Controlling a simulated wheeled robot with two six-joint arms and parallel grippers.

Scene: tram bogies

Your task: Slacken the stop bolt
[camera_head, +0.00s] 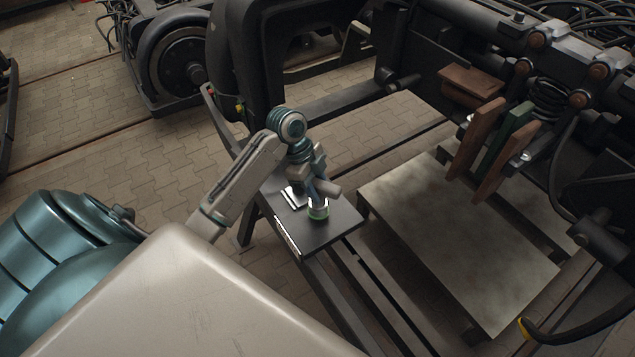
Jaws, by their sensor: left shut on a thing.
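My left gripper (312,182) is over a small dark side table (341,226) in the middle of the head view. It is shut on a grey tool (328,188) with a stubby cylindrical body and a green band at its lower end. The tool's lower end is at the table top; I cannot tell whether it touches. My wrist hides part of the tool. A black bogie frame (440,65) stands at the upper right, with brown and green plates (486,138) hanging from it. I cannot tell which bolt there is the stop bolt. My right gripper is out of view.
A small light-coloured item (293,197) lies on the side table beside the tool. A pale low platform (455,245) lies below the bogie, its top clear. A wheel (183,66) stands at the back left. A black hose (570,337) with a yellow band curves at the lower right.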

